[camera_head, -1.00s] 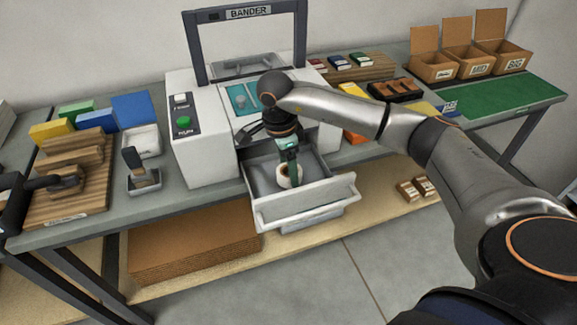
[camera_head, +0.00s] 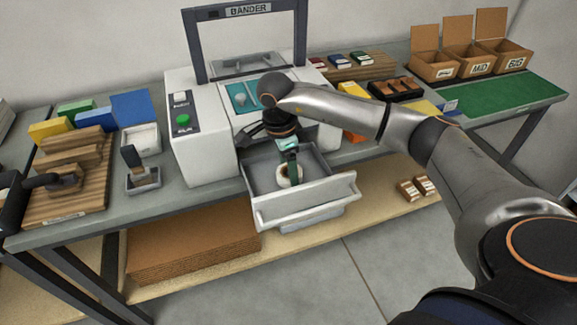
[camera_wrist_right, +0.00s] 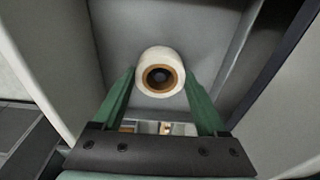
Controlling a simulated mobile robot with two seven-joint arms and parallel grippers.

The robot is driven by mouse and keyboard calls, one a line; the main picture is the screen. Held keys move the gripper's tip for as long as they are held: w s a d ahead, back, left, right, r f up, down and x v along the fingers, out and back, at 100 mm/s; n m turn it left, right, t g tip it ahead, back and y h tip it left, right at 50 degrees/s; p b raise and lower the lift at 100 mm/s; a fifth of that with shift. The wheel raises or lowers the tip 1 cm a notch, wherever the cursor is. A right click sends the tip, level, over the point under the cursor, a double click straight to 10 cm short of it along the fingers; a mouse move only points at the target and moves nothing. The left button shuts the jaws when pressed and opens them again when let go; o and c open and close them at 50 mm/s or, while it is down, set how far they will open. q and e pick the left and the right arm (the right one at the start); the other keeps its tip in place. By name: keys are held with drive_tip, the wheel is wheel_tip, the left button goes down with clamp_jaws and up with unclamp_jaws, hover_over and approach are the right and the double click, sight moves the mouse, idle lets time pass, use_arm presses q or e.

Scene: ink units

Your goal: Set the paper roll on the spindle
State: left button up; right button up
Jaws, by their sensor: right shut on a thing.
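The white paper roll (camera_head: 289,175) with a brown core is low inside the open drawer of the white BANDER machine (camera_head: 203,148). My right gripper (camera_head: 293,172) reaches down into the drawer and is shut on the roll. In the right wrist view the roll (camera_wrist_right: 160,72) sits between the green fingertips, its core facing the camera. A dark round shape shows inside the core; I cannot tell whether it is the spindle or shadow. No spindle shows clearly elsewhere in the drawer.
The drawer front (camera_head: 305,202) and side walls stand close around my right gripper. The raised machine frame (camera_head: 192,50) is behind. A dark-handled brush (camera_head: 141,170) stands left of the machine. Cardboard boxes (camera_head: 433,66) and a green mat (camera_head: 505,95) are at the right.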

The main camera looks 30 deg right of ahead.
drive_tip(key=shift+f, duration=0.25)
drive_tip(key=o, duration=1.1)
drive_tip(key=shift+r, duration=0.15)
wheel_tip(320, 180, up, 11)
drive_tip(key=a+p, duration=0.1)
drive_tip(key=p, duration=0.6)
drive_tip(key=shift+w+a+f, duration=0.15)
drive_tip(key=shift+f, duration=0.05)
